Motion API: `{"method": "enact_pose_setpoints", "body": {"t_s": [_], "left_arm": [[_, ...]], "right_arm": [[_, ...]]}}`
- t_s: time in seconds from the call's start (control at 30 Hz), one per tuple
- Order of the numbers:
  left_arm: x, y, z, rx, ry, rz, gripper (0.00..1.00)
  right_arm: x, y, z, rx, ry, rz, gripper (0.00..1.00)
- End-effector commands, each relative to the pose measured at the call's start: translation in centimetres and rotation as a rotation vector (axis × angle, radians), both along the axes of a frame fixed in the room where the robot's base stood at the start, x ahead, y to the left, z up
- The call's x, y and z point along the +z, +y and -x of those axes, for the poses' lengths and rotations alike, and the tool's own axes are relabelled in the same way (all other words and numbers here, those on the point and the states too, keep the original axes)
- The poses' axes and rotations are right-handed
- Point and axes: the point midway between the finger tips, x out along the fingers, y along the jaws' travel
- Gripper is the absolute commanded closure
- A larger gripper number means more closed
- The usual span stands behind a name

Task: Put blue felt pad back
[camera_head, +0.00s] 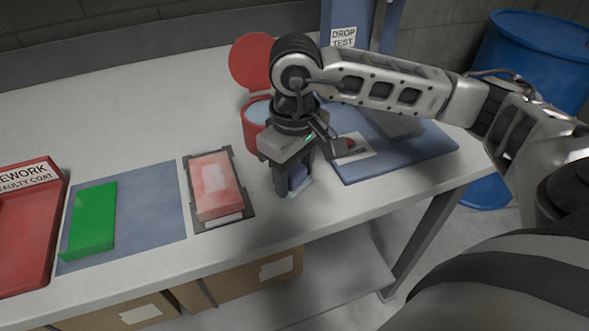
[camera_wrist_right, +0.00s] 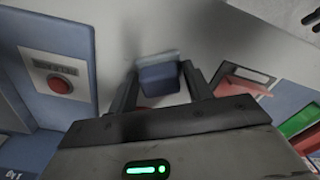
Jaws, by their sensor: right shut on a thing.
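My right gripper (camera_head: 295,182) points down over the front part of the table, between the red block's dark tray and the blue drop test base. It is shut on the blue felt pad (camera_head: 299,177). The pad, dark blue with a pale strip along one edge, also shows between the two fingers in the right wrist view (camera_wrist_right: 160,78). I cannot tell whether the pad touches the table. The fingers hide part of it in the head view. My left gripper is not in view.
A red tub (camera_head: 251,140) with its lid open stands behind the gripper. The red block (camera_head: 212,188) lies on a dark tray. A green block (camera_head: 92,220) lies on a blue-grey mat (camera_head: 150,205). A red rework tray (camera_head: 30,235) is far left. The drop test base (camera_head: 425,150) is right.

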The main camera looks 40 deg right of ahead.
Motion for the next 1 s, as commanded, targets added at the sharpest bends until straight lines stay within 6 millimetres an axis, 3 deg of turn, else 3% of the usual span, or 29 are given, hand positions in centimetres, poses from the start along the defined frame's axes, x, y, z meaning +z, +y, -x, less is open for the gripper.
{"method": "enact_pose_setpoints", "body": {"t_s": [0.23, 0.27, 0.33, 0.67, 0.8, 1.0], "left_arm": [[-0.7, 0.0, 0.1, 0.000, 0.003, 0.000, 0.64], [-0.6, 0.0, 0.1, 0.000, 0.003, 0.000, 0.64], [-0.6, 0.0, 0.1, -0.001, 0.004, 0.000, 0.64], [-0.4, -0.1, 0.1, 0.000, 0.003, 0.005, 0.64], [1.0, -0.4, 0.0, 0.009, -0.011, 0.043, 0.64], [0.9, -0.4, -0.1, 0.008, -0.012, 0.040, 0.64]], "right_arm": [[-0.5, 0.0, 0.0, 0.000, 0.000, 0.000, 0.75], [-0.4, 0.0, 0.0, 0.000, 0.000, 0.000, 0.44], [-0.4, 0.0, 0.0, 0.000, 0.000, 0.000, 0.25], [-0.4, 0.0, 0.0, 0.000, 0.000, 0.000, 0.24], [-0.4, 0.0, 0.0, 0.000, 0.000, 0.000, 0.24], [4.3, 0.0, -0.1, 0.001, -0.008, -0.001, 0.24]]}}
